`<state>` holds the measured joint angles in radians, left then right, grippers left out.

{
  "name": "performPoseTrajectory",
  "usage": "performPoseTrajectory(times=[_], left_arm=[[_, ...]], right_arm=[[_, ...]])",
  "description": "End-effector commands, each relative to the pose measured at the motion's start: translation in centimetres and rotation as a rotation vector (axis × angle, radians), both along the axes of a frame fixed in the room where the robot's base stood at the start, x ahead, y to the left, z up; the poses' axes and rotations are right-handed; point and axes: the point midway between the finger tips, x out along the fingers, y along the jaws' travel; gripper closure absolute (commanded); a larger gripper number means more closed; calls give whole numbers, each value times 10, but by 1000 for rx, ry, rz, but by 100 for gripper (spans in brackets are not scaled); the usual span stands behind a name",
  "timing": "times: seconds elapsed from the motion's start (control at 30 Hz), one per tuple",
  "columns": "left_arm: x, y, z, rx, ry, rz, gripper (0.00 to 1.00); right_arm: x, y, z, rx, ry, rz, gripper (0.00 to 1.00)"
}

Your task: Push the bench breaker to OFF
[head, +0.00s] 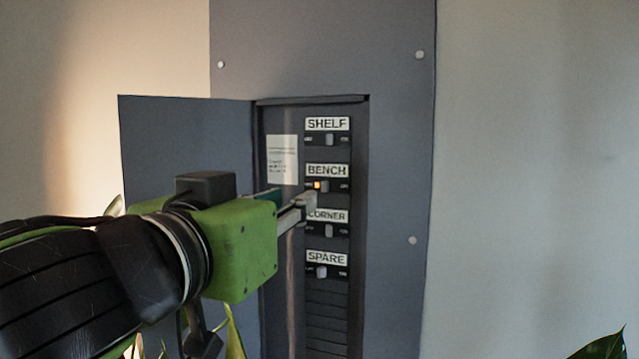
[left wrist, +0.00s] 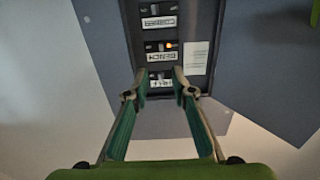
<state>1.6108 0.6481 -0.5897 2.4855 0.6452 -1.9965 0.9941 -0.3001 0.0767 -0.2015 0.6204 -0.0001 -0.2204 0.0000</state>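The bench breaker (head: 325,186) is a small grey slider under the BENCH label in the open breaker panel. An orange light glows at its left; the small side markings are too blurred to read. In the left wrist view, which is upside down, the bench breaker (left wrist: 161,46) shows beyond the fingertips. My left gripper (head: 307,203) reaches in from the left, its tips overlapping the panel just below and left of the bench slider. In the wrist view the left gripper's fingers (left wrist: 160,76) are apart with nothing between them. I cannot tell whether they touch the breaker. My right gripper is not in view.
The shelf breaker (head: 329,139) is above, the corner breaker (head: 328,231) and spare breaker (head: 321,272) below, closely spaced. The panel door (head: 165,150) stands open at the left. Plant leaves (head: 603,347) show along the bottom. The wall at right is clear.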

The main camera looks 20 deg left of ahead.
Motion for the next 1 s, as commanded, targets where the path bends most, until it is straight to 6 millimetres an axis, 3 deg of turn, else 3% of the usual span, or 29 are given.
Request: performPoseTrajectory(times=[0.27,0.47,0.7,1.0], left_arm=[[20,1,0,-11,12,4,76],[47,1,1,-6,14,7,76],[97,1,0,-5,11,12,76],[127,-2,-1,-7,7,8,76]], right_arm=[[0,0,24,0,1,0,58],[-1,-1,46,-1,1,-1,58],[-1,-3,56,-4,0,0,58],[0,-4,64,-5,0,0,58]])
